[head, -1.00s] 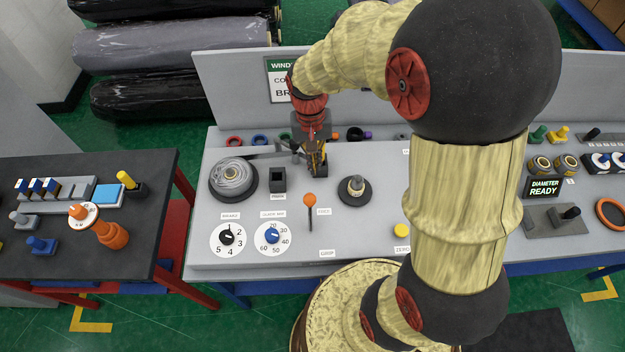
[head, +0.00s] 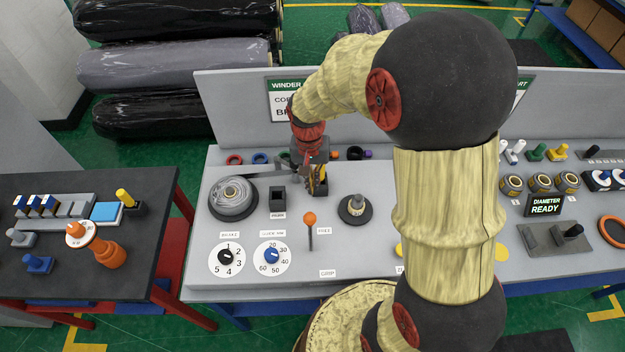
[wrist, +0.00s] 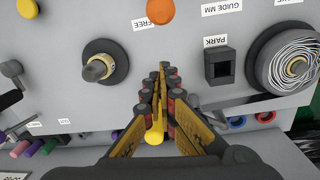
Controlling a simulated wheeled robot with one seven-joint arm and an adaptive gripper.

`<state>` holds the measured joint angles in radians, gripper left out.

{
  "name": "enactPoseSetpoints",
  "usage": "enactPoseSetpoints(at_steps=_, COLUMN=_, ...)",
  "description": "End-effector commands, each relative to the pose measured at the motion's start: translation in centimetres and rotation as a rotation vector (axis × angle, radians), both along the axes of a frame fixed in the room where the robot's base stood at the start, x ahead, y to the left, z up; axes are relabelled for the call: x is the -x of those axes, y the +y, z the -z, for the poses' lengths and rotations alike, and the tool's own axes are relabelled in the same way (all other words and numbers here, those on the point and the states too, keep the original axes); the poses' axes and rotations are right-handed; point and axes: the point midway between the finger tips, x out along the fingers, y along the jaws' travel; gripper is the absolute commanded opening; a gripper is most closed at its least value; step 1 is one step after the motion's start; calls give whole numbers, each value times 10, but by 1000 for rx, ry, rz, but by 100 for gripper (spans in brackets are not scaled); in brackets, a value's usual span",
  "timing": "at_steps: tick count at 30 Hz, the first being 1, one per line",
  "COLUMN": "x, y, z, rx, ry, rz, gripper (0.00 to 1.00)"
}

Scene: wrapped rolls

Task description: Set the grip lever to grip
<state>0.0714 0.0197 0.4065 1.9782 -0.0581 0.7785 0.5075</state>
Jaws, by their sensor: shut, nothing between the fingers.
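The grip lever has an orange knob (head: 309,218) on a thin dark stem, and it stands on the grey panel in front of my gripper. The knob is at the end by the FREE label (head: 324,230); the GRIP label (head: 327,273) lies nearer the front edge. In the wrist view the orange knob (wrist: 160,11) is cut by the top edge, beside the FREE label (wrist: 145,25). My gripper (head: 319,188) is shut and empty, behind the lever and apart from it. Its fingers (wrist: 162,75) point toward the knob in the wrist view.
A black PARK socket (head: 278,200) and a wound roll (head: 233,198) stand left of the lever. A round spindle (head: 355,208) stands right. Two numbered dials (head: 271,255) lie front left. My arm hides part of the panel to the right.

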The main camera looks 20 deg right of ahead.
Motion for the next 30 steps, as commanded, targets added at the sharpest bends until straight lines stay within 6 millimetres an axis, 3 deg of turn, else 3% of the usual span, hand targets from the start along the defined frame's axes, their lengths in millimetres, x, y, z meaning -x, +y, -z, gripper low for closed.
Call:
enactPoseSetpoints(at_steps=8, x=4, y=-2, z=57, rx=0, ry=4, rz=0, gripper=0)
enactPoseSetpoints(at_steps=18, x=32, y=16, z=44, rx=0, ry=-1, rz=-1, gripper=0)
enactPoseSetpoints(at_steps=30, x=34, y=18, z=43, rx=0, ry=0, rz=0, gripper=0)
